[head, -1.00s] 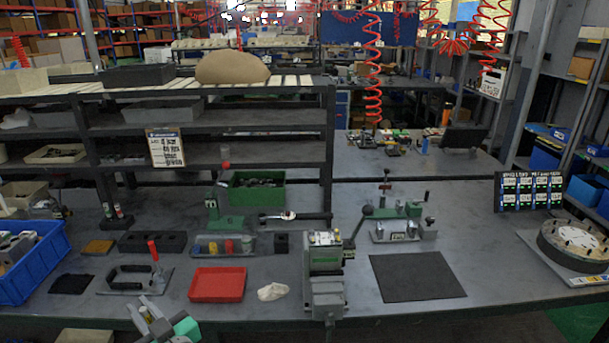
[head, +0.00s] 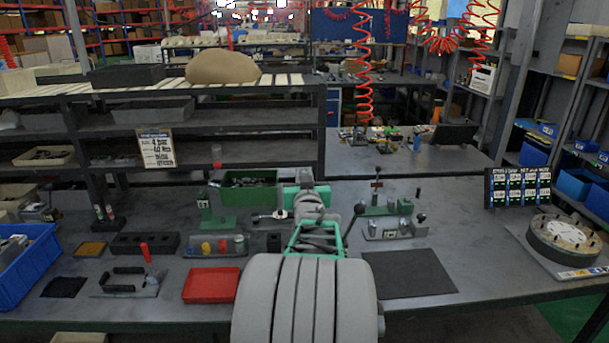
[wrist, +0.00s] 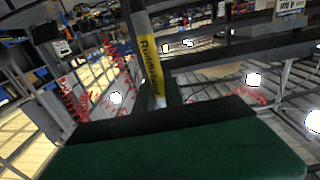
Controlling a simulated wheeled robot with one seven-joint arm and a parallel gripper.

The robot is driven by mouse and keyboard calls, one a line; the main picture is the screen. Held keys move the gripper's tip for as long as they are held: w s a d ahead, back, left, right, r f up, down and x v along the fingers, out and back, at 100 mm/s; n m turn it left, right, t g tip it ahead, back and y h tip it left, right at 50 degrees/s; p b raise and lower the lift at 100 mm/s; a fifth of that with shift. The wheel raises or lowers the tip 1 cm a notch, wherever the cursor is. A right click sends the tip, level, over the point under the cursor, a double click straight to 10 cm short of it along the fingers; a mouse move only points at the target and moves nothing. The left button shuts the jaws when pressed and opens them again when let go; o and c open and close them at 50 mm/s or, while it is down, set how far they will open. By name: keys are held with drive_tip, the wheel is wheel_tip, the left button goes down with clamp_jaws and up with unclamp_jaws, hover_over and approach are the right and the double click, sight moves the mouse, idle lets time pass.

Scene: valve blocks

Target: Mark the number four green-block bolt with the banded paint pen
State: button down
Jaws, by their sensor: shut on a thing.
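My gripper (head: 304,192) is at the end of my outstretched grey and green arm, over the middle of the bench. A low rack with yellow and red pieces (head: 222,246) is left of my arm. Green fixtures stand left (head: 207,210) and right (head: 388,222). I cannot identify the banded pen or bolt number four.
A red tray (head: 211,286) lies left of my arm, a dark mat (head: 408,273) right of it. A round plate with several bolts (head: 564,238) and a display board (head: 517,187) are at the right. A shelf with a sign (head: 157,149) stands behind, a blue crate (head: 24,262) at left.

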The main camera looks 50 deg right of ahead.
drive_tip(key=shift+s+f+b, duration=0.1)
drive_tip(key=shift+b, duration=0.5)
wheel_tip(320, 180, down, 5)
drive_tip(key=b, duration=0.6)
drive_tip(key=shift+f+b, duration=0.3)
idle(0.3)
idle(0.4)
wheel_tip(320, 180, up, 5)
drive_tip(key=shift+r+p, duration=0.1)
drive_tip(key=shift+p, duration=0.65)
drive_tip(key=shift+a, duration=0.1)
